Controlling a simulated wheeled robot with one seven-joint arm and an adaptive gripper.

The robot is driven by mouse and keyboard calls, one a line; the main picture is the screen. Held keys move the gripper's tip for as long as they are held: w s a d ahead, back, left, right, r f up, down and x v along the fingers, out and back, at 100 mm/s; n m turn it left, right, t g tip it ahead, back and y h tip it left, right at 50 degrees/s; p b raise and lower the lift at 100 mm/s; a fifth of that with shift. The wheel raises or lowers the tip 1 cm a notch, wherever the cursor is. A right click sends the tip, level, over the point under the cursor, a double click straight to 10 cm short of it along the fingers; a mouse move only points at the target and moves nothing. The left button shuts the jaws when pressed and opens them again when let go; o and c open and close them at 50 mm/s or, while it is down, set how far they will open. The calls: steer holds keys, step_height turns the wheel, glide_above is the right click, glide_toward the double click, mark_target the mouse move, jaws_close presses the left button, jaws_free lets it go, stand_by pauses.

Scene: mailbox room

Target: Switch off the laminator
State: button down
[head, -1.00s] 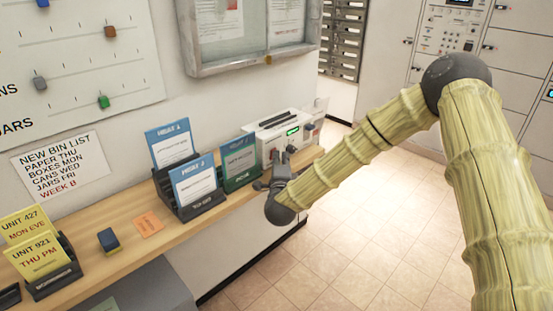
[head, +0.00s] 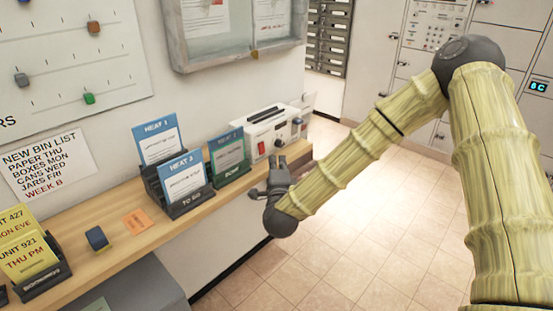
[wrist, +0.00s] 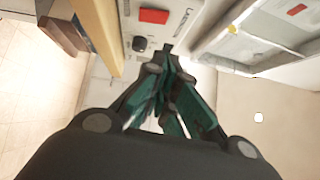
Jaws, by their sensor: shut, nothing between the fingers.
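The laminator (head: 270,136) is a white box with a dark slot on top, standing at the far end of the wooden shelf. In the wrist view the fingers (wrist: 168,52) come together close to the white front, beside a black knob (wrist: 140,44) and a red patch (wrist: 153,15). Contact cannot be told.
Card holders with blue cards (head: 185,178) and a green card (head: 228,158) stand left of the laminator on the shelf (head: 160,228). A framed notice case (head: 235,55) hangs above. The tiled floor at right is clear.

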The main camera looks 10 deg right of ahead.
steer(key=shift+r+b+v, duration=0.15)
steer(key=shift+r+v, duration=0.1)
steer(key=shift+v, duration=0.95)
steer(key=shift+r+b+v, duration=0.15)
steer(key=shift+r+v, duration=0.05)
steer(key=shift+v, duration=1)
steer(key=s+a+f+n+g+y, duration=0.1)
steer(key=s+f+n+g+y, duration=0.2)
steer(key=s+f, duration=0.5)
steer(key=s+a+f+n+g+p, duration=0.1)
steer(key=s+f+n+g, duration=0.3)
steer(key=f, duration=0.7)
steer(key=s+a+f+n+g+y, duration=0.15)
steer(key=s+f+n, duration=0.35)
steer(key=f, duration=0.5)
steer(key=s+d+f+n+g, duration=0.2)
steer(key=s+d+f+g, duration=0.1)
steer(key=s, duration=0.6)
steer(key=s+d+f+n+g+p, duration=0.1)
steer(key=s+d+f+n+g, duration=0.2)
steer(key=s, duration=0.6)
steer(key=s+d+f+n+g, duration=0.3)
steer(key=s+f, duration=0.1)
steer(key=s, duration=0.5)
steer(key=shift+d+f+g+h, duration=0.35)
steer(key=shift+h, duration=0.1)
